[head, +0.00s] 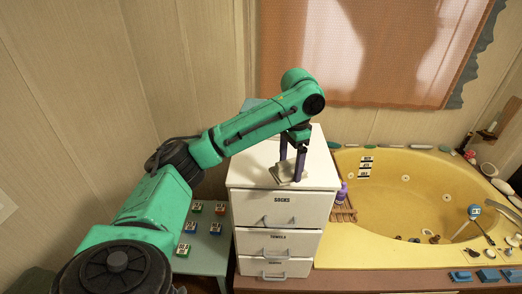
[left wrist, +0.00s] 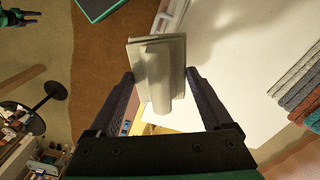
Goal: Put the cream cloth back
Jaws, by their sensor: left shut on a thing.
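The cream cloth (head: 281,174) is a small folded piece held at the fingertips of my left gripper (head: 292,165), just above the front of the white cabinet's top (head: 258,171). In the left wrist view the cloth (left wrist: 158,75) is between the two dark fingers of the left gripper (left wrist: 160,80), which is shut on it. The cabinet has a drawer labelled SOCKS (head: 281,207) with a TOWELS drawer (head: 278,241) below it. My right gripper is outside the head view; a small dark claw shape at the left wrist view's top left corner may be it.
Folded grey, teal and red cloths (left wrist: 301,90) lie on the cabinet top in the left wrist view. A yellow tub (head: 400,190) is right of the cabinet, with a purple bottle (head: 342,192) between. A low green table (head: 207,253) with several small boxes stands left.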

